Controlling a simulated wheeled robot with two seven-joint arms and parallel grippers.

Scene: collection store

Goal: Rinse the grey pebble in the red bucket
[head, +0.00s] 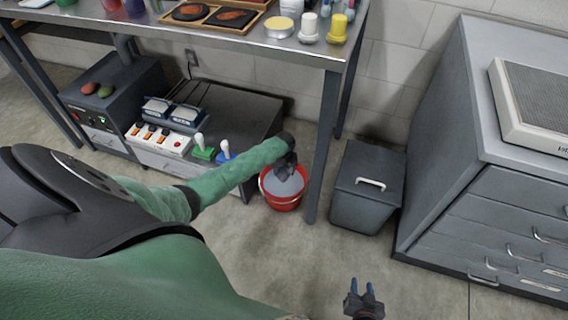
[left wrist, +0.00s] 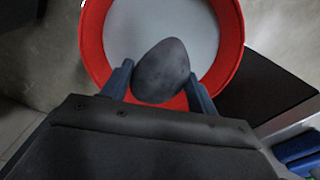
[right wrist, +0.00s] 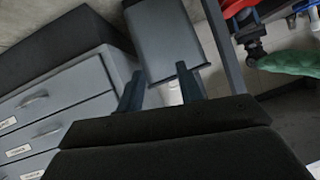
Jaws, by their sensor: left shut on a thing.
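The red bucket (head: 283,197) stands on the floor beside the table leg, with pale grey-blue liquid in it. My left gripper (head: 286,160) is over the bucket. In the left wrist view the gripper (left wrist: 160,85) is shut on the grey pebble (left wrist: 162,70), a smooth dark grey oval stone. The pebble is seen against the liquid and near rim of the bucket (left wrist: 93,45); I cannot tell whether it touches the liquid. My right gripper (head: 363,292) is open and empty above the floor at the bottom; it also shows in the right wrist view (right wrist: 160,85).
A dark grey lidded bin (head: 367,190) stands right of the bucket, past the table leg (head: 325,150). A grey drawer cabinet (head: 490,190) fills the right. A low unit (head: 235,115) with switches and levers is left of the bucket. The floor in front is clear.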

